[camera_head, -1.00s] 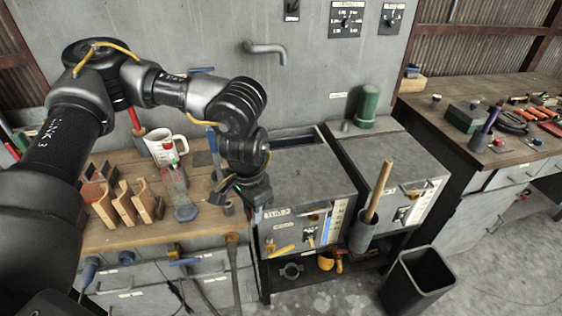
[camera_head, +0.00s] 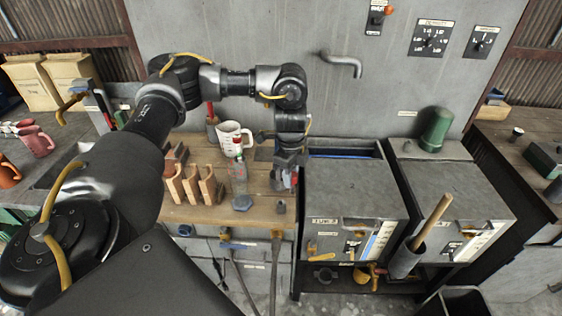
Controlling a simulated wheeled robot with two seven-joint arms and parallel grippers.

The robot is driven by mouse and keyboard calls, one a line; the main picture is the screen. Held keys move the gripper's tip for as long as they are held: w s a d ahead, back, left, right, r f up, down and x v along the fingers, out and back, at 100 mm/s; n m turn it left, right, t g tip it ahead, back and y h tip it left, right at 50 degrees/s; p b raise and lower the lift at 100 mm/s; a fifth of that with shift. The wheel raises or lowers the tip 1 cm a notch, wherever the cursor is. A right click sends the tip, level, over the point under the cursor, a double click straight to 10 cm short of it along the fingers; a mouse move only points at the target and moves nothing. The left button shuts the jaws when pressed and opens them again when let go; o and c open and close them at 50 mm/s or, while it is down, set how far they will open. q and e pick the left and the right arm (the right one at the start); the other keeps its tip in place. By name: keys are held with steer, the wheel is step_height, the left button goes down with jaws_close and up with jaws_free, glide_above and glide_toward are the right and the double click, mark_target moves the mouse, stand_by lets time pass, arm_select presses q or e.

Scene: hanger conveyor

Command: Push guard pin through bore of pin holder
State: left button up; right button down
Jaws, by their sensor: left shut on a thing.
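My left gripper (camera_head: 286,182) points down over the right end of the wooden bench, just left of the grey machine box. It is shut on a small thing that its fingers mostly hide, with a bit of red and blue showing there. I cannot tell from this view whether that is the guard pin. A small dark grey piece (camera_head: 280,207) stands on the bench near its front edge, below the gripper. I cannot make out a pin holder or its bore for certain. My right gripper is not in view.
On the bench (camera_head: 218,213) are wooden blocks (camera_head: 192,187), a clear bottle (camera_head: 239,175) and a white mug (camera_head: 231,138), all left of the gripper. Two grey boxes (camera_head: 350,190) stand to its right; a wooden-handled tool (camera_head: 430,222) stands in a holder in front.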

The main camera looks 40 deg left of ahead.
arm_select(q)
steer(key=a+m, duration=0.2)
steer(key=a, duration=0.2)
steer(key=shift+p, duration=0.3)
steer(key=shift+f, duration=0.1)
step_height(320, 180, down, 6)
steer(key=b, duration=0.5)
steer(key=shift+r+b, duration=0.25)
steer(key=shift+b, duration=0.1)
steer(key=shift+p, duration=0.35)
steer(key=shift+w+f, duration=0.1)
steer(key=shift+f, duration=0.4)
stand_by(0.8)
steer(key=shift+f+b, duration=0.4)
steer(key=shift+f, duration=0.3)
stand_by(0.7)
